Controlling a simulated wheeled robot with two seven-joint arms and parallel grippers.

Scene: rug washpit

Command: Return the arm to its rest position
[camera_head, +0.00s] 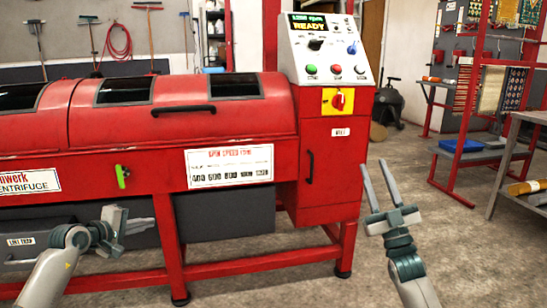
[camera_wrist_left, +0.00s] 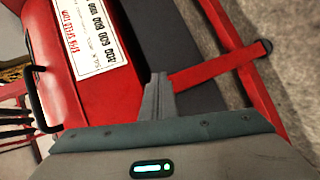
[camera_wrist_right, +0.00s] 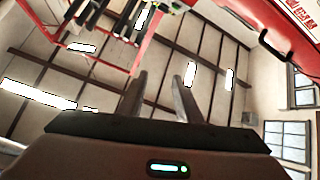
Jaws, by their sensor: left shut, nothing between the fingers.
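My left gripper (camera_head: 122,218) is in front of the lower part of the red centrifuge (camera_head: 120,130), below the green lever (camera_head: 122,176). Its fingers are shut with nothing between them; the closed fingers also show in the left wrist view (camera_wrist_left: 158,97). My right gripper (camera_head: 376,185) points up in front of the floor, to the right of the red control cabinet (camera_head: 328,200). Its two fingers are apart and empty, as the right wrist view (camera_wrist_right: 160,95) also shows. Neither gripper appears to hold anything.
The control panel (camera_head: 323,55) reads READY, with a red and yellow switch (camera_head: 338,101) below it. At the right stand a red rack (camera_head: 470,110) with hanging rugs, a blue tray (camera_head: 460,146) and a grey table (camera_head: 520,195). Concrete floor (camera_head: 420,225) lies open around my right gripper.

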